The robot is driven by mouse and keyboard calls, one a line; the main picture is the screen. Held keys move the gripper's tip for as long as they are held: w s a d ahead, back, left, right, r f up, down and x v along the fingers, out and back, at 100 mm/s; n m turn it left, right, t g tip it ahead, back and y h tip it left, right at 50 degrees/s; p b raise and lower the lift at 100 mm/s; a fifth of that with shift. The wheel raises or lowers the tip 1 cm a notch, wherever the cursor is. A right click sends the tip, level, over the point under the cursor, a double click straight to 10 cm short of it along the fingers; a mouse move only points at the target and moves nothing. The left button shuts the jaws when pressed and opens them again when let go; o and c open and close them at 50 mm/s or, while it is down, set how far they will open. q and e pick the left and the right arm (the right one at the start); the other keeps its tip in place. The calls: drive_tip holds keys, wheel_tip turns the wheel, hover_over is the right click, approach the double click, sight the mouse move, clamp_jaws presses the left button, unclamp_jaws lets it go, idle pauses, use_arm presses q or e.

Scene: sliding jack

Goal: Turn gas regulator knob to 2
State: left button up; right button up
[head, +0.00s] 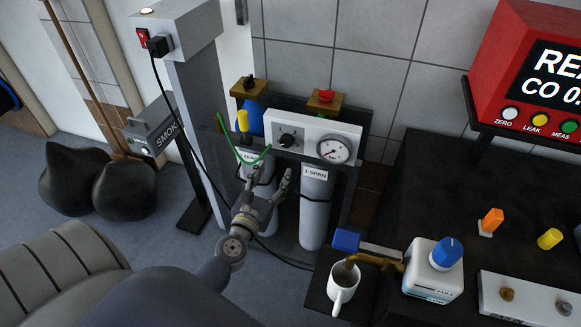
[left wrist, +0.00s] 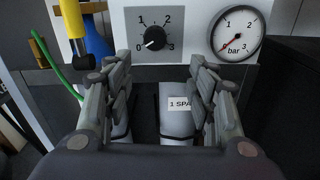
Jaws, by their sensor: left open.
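The black regulator knob (head: 287,140) sits on a grey dial plate on the front of a white panel (head: 310,128). In the left wrist view the knob (left wrist: 154,38) has the marks 0, 1, 2 and 3 around it, and its white mark seems to point to the lower left, toward 0. My left gripper (head: 268,182) is open and empty, below and in front of the knob. In the left wrist view its fingers (left wrist: 160,70) stand apart, with the knob above and between them, untouched. My right gripper is out of view.
A pressure gauge (head: 333,149) is right of the knob. Gas cylinders (head: 314,208) stand under the panel. A green hose (head: 240,158) and a yellow-handled tool (head: 243,120) are on its left. A mug (head: 344,287) and a white box (head: 432,272) stand at the right.

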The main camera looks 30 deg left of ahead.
use_arm(q)
drive_tip(key=r+n, duration=0.1)
approach(285, 144)
drive_tip(key=x, duration=0.2)
drive_tip(key=p+x, duration=0.1)
drive_tip(key=x, duration=0.4)
drive_tip(key=shift+w, duration=0.15)
drive_tip(key=shift+w+a+f, duration=0.1)
drive_tip(key=shift+w+a, duration=0.05)
drive_tip(key=shift+w, duration=0.5)
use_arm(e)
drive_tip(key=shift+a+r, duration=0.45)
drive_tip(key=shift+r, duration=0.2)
use_arm(q)
drive_tip(key=shift+c, duration=0.3)
drive_tip(key=c, duration=0.9)
drive_tip(key=shift+c, duration=0.6)
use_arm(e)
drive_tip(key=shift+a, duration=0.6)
